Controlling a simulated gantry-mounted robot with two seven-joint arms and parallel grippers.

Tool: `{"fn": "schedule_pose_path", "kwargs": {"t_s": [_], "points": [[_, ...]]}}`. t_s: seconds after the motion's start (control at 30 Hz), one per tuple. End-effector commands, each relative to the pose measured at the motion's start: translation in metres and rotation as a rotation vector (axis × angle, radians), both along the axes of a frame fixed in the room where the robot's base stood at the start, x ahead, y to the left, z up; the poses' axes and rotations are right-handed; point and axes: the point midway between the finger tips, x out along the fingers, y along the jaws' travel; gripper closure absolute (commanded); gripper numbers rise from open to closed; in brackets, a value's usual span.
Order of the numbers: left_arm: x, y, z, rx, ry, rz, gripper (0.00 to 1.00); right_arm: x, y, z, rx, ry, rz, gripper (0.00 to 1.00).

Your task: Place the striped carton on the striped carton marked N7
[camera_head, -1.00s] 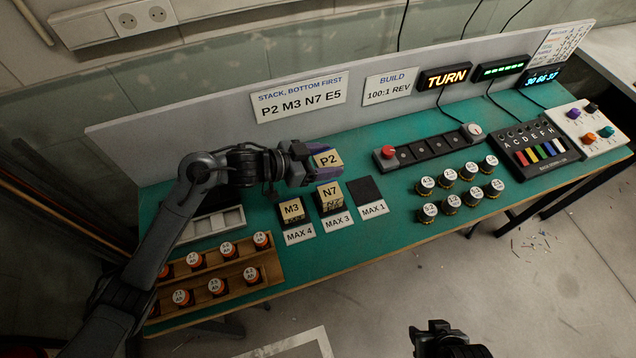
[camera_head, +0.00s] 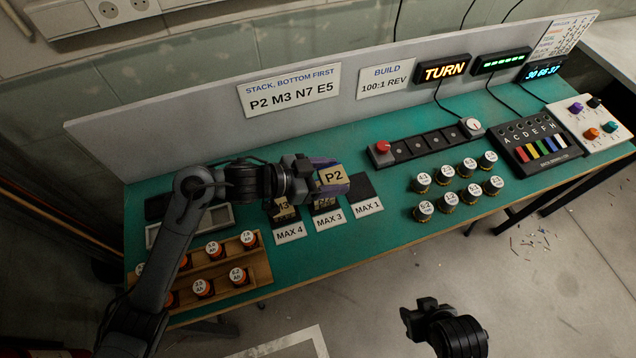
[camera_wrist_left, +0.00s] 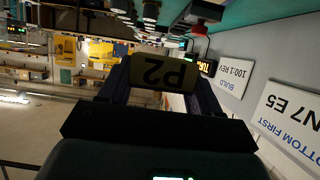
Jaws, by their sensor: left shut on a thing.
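My left gripper (camera_head: 326,174) is shut on the carton marked P2 (camera_head: 334,176), above the mats. In the left wrist view the P2 carton (camera_wrist_left: 160,73) sits between the two fingers, its label upside down. The carton marked N7 (camera_head: 324,204) is below and in front of the held carton, on the MAX 3 spot, its top mostly hidden. I cannot tell whether the two touch. The carton marked M3 (camera_head: 285,209) stands to its left on the MAX 4 spot, partly covered by my gripper. My right gripper (camera_head: 422,312) hangs at the bottom, its jaws unclear.
The MAX 1 mat (camera_head: 363,187) is bare. A sign (camera_head: 290,92) reads "STACK, BOTTOM FIRST P2 M3 N7 E5". Several small jars (camera_head: 445,172) stand to the right. A wooden rack (camera_head: 225,275) holds orange-sided jars at the left.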

Motion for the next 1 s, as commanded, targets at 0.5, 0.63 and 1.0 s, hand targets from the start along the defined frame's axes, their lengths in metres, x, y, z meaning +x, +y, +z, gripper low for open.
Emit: {"fn": "schedule_pose_path", "kwargs": {"t_s": [0.5,0.63,1.0], "points": [[0.018,0.026,-0.03,-0.001,0.001,-0.001,0.68,0.001,0.0,-0.011,0.001,-0.002,-0.001,0.57],[0.018,0.026,-0.048,-0.001,0.002,0.0,0.68,0.001,0.0,-0.016,0.001,-0.003,-0.002,0.57],[0.019,0.026,-0.058,0.0,-0.002,0.001,0.68,0.001,0.0,-0.017,0.001,-0.003,-0.003,0.57]]}}
